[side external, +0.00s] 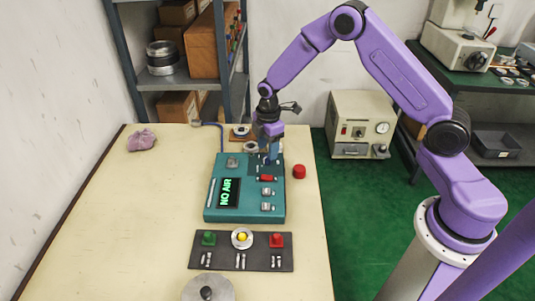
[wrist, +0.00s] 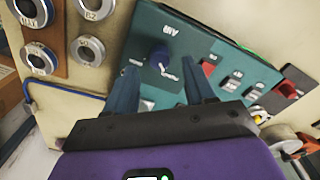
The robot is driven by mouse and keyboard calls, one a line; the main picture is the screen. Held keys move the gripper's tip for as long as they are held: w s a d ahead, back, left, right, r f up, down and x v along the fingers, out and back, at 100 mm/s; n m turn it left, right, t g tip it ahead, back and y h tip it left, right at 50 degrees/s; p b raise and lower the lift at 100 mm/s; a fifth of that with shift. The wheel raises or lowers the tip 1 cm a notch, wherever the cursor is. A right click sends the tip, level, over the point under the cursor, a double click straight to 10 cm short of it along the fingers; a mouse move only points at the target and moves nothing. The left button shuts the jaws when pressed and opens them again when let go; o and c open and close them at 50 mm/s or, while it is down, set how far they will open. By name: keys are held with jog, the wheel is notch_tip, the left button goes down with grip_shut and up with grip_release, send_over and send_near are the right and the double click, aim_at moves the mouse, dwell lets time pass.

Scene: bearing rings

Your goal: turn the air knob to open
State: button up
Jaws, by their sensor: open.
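A teal control box (side external: 245,214) lies on the table, and its dark display (side external: 229,193) reads "NO AIR" in green. In the wrist view the air knob (wrist: 159,57) is a dark blue round knob on the teal panel (wrist: 205,45), with lettering beside it. My gripper (wrist: 160,76) is open, with one blue finger on each side of the knob and the fingertips just short of it in the picture. I cannot tell whether either finger touches it. In the side view my gripper (side external: 271,157) is over the box's far right part and hides the knob.
A red rocker switch (side external: 267,178) and silver switches sit close by on the box. A red cap (side external: 299,171) lies right of it. A grey button panel (side external: 225,262) lies in front. Labelled rings (wrist: 90,49) lie behind. The table's left side is mostly clear.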

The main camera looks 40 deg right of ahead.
aim_at(267, 156)
jog(key=shift+f, duration=1.65)
grip_shut()
